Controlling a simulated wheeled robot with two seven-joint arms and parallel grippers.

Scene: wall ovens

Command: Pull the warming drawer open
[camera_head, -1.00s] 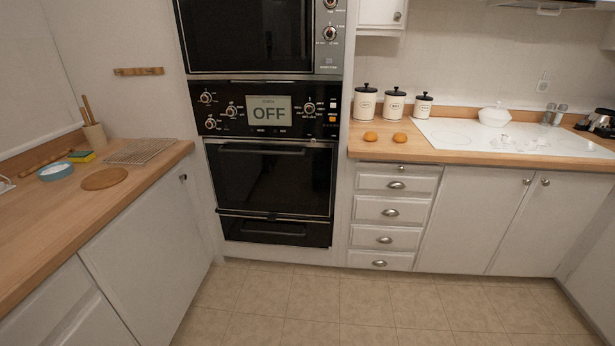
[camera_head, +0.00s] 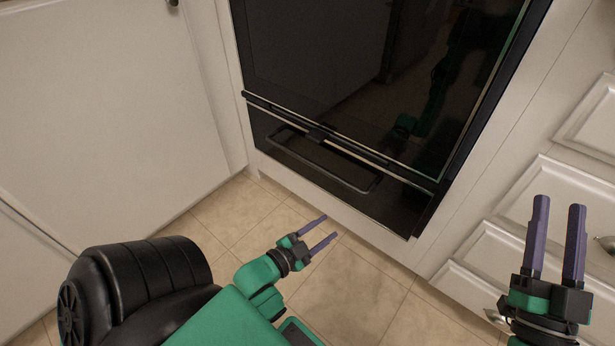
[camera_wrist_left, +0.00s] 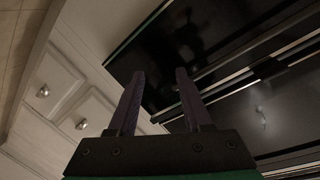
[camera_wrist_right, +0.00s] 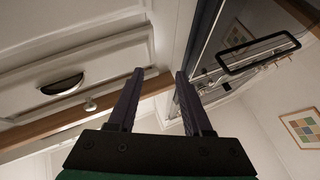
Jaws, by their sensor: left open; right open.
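The warming drawer (camera_head: 400,208) is the low black front at the foot of the oven stack in the head view. It looks shut, flush with the oven above it. Its black bar handle (camera_head: 372,185) runs slantwise across the front and is clear of both grippers. My left gripper (camera_head: 330,227) is open and empty, below and in front of the drawer, over the floor tiles. Black oven fronts lie beyond its fingers in the left wrist view (camera_wrist_left: 160,73). My right gripper (camera_head: 559,204) is open and empty, right of the drawer, in front of the white drawers.
The dark oven door (camera_head: 340,60) is directly above the drawer. White drawers (camera_head: 550,190) with metal pulls stand on the right, close to my right gripper. A white cabinet (camera_head: 100,110) stands on the left. Tiled floor (camera_head: 350,290) lies open in front.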

